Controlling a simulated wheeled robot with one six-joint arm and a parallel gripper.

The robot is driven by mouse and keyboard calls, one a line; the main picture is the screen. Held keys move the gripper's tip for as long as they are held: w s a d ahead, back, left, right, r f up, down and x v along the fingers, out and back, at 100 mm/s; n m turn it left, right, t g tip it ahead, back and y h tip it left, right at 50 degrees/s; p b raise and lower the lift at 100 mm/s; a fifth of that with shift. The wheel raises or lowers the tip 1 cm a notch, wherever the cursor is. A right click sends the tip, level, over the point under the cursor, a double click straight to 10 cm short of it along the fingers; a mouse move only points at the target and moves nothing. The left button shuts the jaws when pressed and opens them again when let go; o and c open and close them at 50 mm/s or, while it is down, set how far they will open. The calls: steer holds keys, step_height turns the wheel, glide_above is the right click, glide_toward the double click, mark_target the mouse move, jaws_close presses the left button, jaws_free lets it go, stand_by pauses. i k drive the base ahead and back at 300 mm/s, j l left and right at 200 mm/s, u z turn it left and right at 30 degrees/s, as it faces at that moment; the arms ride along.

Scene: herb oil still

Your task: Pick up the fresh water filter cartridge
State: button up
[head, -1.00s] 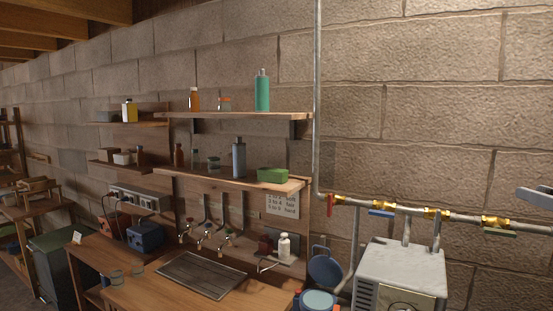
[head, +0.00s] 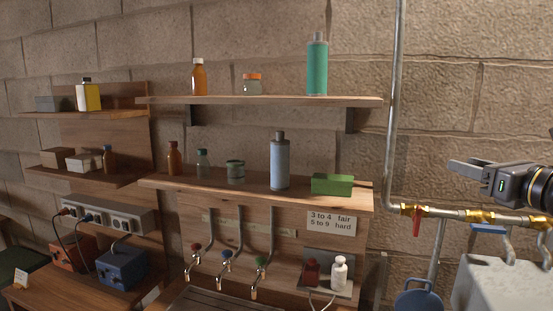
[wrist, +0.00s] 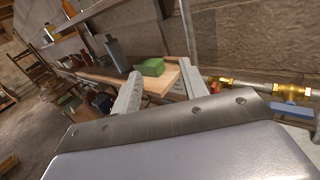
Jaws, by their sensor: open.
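No thing in view is plainly marked as the fresh water filter cartridge. Two upright cylinders with narrower tops show in the head view: a blue-grey one (head: 280,165) on the lower shelf and a teal one (head: 317,68) on the upper shelf. I cannot tell whether either is the cartridge. The blue-grey one also shows in the wrist view (wrist: 113,48), beyond my fingers. My gripper (head: 468,168) is at the right of the head view, to the right of the shelves and pipe. Its fingers are apart and empty in the wrist view (wrist: 160,82).
A green box (head: 332,184) sits right of the blue-grey cylinder. Small bottles and jars stand left of it. A vertical pipe (head: 392,100) and brass valves (head: 480,216) lie between my gripper and the shelves or below it. Three taps (head: 226,256) hang under the lower shelf.

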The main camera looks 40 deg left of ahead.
mark_target(279, 147)
steer(key=j, duration=2.35)
